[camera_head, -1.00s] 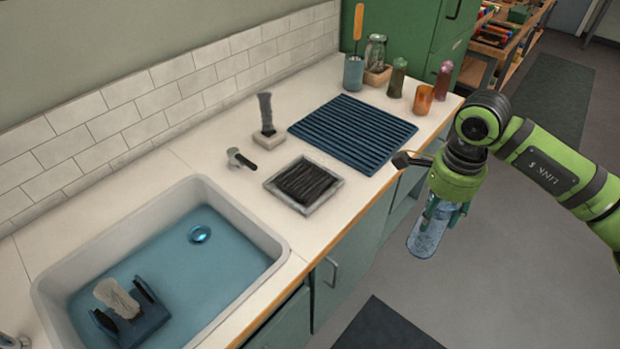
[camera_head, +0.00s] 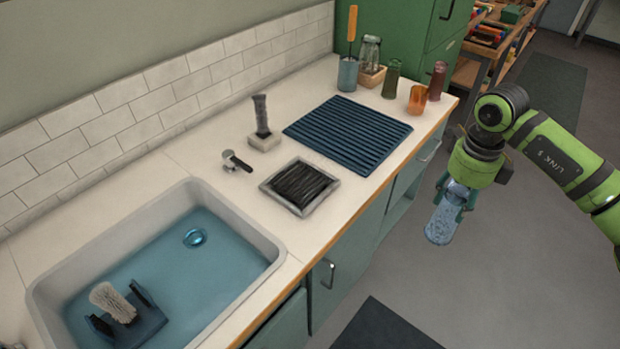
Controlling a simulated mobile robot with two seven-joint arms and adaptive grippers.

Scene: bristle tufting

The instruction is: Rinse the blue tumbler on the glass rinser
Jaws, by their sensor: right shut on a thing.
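My right gripper (camera_head: 459,196) is shut on the blue tumbler (camera_head: 441,223). The tumbler is a speckled, see-through blue glass, slightly tilted, held over the floor in front of the counter edge. The glass rinser (camera_head: 299,187) appears to be the square, light-framed tray with dark slats on the counter, right of the sink. The gripper and tumbler are to the right of it and apart from it. A small black-and-metal tap or lever (camera_head: 236,161) stands behind the rinser. My left gripper is not in view.
The sink (camera_head: 262,237) holds blue water and a brush in a dark holder (camera_head: 140,325). A ribbed blue mat (camera_head: 347,133) lies behind the rinser. Green, amber and dark red glasses (camera_head: 417,99) stand at the far counter end.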

